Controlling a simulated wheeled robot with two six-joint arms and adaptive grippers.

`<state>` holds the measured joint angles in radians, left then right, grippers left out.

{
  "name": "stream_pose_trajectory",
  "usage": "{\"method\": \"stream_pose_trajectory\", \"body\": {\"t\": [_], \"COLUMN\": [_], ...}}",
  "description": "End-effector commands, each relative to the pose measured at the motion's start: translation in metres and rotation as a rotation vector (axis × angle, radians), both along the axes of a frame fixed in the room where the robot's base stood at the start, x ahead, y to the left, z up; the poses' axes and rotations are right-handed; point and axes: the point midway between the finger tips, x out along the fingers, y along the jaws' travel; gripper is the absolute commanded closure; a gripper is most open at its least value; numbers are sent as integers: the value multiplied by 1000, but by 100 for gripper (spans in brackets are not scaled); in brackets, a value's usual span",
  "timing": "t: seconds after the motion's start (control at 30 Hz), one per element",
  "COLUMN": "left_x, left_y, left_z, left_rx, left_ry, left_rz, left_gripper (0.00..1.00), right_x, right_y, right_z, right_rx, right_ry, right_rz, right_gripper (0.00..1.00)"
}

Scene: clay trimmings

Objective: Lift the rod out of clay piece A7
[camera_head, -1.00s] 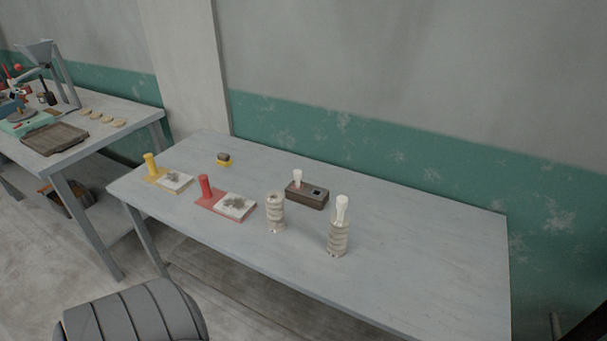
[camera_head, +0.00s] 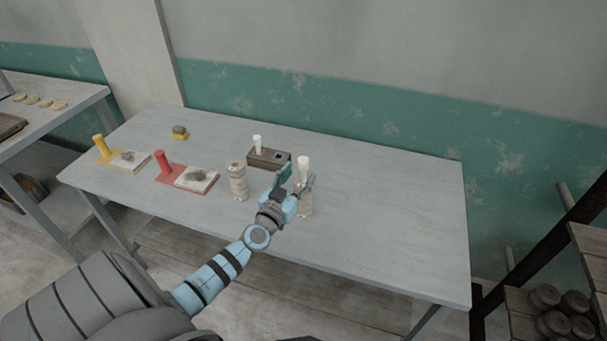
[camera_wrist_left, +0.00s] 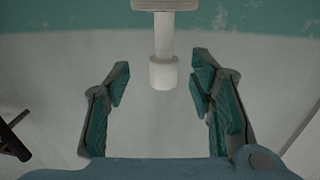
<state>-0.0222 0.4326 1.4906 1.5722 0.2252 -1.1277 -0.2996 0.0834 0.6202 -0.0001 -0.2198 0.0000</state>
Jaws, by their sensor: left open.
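A white rod (camera_head: 303,169) with a thicker head stands upright in a ribbed, pale clay piece (camera_head: 307,208) at the middle right of the table. No A7 label can be read. My left gripper (camera_head: 298,175) is at the rod, with its arm covering part of the clay piece. In the left wrist view the left gripper (camera_wrist_left: 160,78) is open, its fingers apart on either side of the white rod (camera_wrist_left: 163,45), not closed on it. My right gripper is not in view.
A second ribbed clay piece (camera_head: 238,182) stands left of the gripper. Behind is a brown block (camera_head: 267,158) holding a white peg (camera_head: 257,142). Red (camera_head: 168,180) and yellow (camera_head: 106,160) stands with white tiles are further left. The table's right side is clear.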

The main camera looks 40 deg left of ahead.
Motion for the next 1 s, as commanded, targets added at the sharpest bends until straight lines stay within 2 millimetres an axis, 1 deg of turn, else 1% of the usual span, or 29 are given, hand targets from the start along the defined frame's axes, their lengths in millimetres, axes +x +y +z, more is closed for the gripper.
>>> {"method": "stream_pose_trajectory", "body": {"t": [0.03, 0.1, 0.2, 0.3, 0.47, 0.6, 0.77, 0.8, 1.0], "left_x": [8, 21, 38, 45, 44, 44, 44, 44, 44], "left_y": [3, 9, 14, 15, 15, 15, 15, 15, 15], "left_z": [-6, -10, -10, -8, -6, -6, -6, -6, -6], "left_rx": [1, 1, -1, 1, 1, 1, 1, 1, 0], "left_ry": [-2, -3, -1, 1, 1, 1, 1, 1, 1], "left_rz": [0, 1, 1, -1, -1, -1, -1, -1, -1], "left_gripper": [50, 50, 50, 50, 50, 73, 98, 100, 100], "right_x": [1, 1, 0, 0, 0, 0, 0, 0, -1], "right_y": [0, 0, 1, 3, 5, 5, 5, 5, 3], "right_z": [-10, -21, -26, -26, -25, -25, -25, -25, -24], "right_rx": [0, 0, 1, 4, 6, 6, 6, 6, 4], "right_ry": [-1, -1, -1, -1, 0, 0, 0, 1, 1], "right_rz": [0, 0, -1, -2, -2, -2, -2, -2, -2], "right_gripper": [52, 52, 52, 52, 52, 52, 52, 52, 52]}}
